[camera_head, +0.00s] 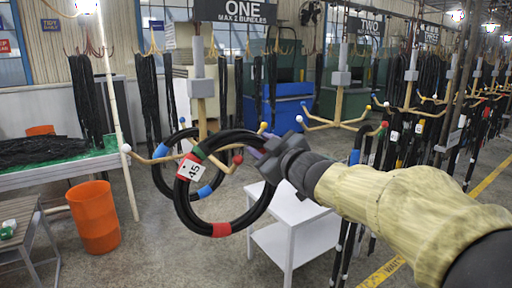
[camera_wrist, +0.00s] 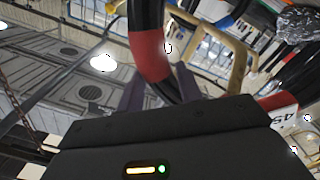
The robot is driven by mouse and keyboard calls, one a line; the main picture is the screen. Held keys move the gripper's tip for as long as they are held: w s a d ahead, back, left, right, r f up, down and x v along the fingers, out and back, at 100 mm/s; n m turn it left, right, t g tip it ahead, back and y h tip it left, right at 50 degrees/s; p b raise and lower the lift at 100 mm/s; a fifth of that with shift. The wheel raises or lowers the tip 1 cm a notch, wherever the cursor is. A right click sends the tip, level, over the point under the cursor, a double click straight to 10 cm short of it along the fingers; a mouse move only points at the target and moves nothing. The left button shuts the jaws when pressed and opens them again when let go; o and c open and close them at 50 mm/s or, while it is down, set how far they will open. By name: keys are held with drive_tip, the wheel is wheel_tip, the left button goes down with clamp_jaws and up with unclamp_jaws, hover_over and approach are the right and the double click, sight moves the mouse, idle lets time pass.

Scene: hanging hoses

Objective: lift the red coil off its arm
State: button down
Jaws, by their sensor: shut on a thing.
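The red coil (camera_head: 221,229) is a ring of black hose with red bands, a green band and a white "45" label. My gripper (camera_head: 268,158) is shut on its upper right side in the head view. In the wrist view the hose with a red band (camera_wrist: 150,55) runs between the fingers of my gripper (camera_wrist: 160,85). A wooden arm with a red ball tip (camera_head: 238,159) shows inside the ring. I cannot tell whether the coil touches that arm.
A second black coil with blue bands (camera_head: 160,151) hangs just behind, on the same stand (camera_head: 202,88). A white side table (camera_head: 290,222) stands below my gripper. An orange bin (camera_head: 95,217) is at left. More hose stands fill the right. Grey floor is open in front.

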drive_tip(key=b+v, duration=0.2)
drive_tip(key=v, duration=1.1)
drive_tip(key=shift+s+d, duration=0.15)
drive_tip(key=shift+s, duration=0.1)
drive_tip(key=c, duration=1.6)
unclamp_jaws()
clamp_jaws()
